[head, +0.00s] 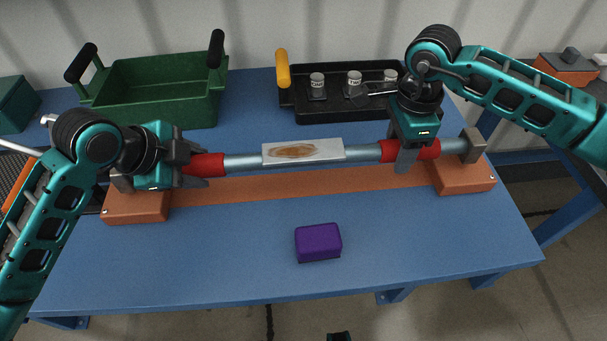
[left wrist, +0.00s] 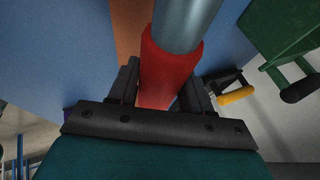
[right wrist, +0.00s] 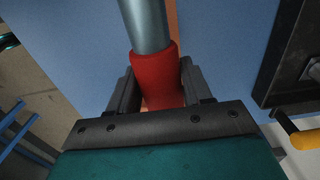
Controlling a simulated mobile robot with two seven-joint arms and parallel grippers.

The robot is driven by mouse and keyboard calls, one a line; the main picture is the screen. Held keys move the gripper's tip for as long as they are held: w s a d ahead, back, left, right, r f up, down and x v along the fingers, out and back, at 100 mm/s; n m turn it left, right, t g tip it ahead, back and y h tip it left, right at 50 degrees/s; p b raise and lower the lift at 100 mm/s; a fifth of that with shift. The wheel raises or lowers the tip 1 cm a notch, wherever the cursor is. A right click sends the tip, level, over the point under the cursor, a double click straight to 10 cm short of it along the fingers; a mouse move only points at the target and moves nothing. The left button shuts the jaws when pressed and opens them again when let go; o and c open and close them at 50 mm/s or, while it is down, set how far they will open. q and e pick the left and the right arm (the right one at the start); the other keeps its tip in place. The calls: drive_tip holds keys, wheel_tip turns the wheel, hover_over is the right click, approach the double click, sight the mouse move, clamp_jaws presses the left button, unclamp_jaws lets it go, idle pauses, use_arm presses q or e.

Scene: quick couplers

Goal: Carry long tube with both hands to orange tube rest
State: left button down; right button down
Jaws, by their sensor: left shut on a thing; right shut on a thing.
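The long tube (head: 240,163) is blue-grey with a red grip near each end and a white label with a brown smear in the middle. It lies lengthwise above the orange tube rest (head: 300,185), which has an end block on each side. My left gripper (head: 195,168) is shut on the left red grip, also seen in the left wrist view (left wrist: 168,75). My right gripper (head: 407,158) is shut on the right red grip, also seen in the right wrist view (right wrist: 155,80). The tube's right end is at the grey bracket on the right block. I cannot tell whether it touches. The left bracket is mostly hidden.
A green crate (head: 150,108) with black handles stands at the back left. A black tray (head: 335,107) with several white-labelled canisters and a yellow handle stands at the back right. A purple block (head: 318,242) lies on the blue table (head: 420,240) in front.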

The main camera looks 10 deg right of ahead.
use_arm(q)
drive_tip(key=shift+f+b, duration=0.6)
drive_tip(key=shift+f, duration=0.05)
use_arm(e)
drive_tip(key=shift+f, duration=0.6)
use_arm(q)
drive_tip(key=shift+c, duration=2.4)
unclamp_jaws()
use_arm(e)
drive_tip(key=shift+c, duration=2.4)
unclamp_jaws()
use_arm(q)
drive_tip(key=shift+s, duration=0.1)
use_arm(e)
drive_tip(key=shift+r, duration=0.15)
use_arm(q)
drive_tip(key=v, duration=1.2)
use_arm(e)
wheel_tip(320, 180, up, 12)
drive_tip(key=shift+f, duration=0.15)
drive_tip(key=shift+s, duration=0.15)
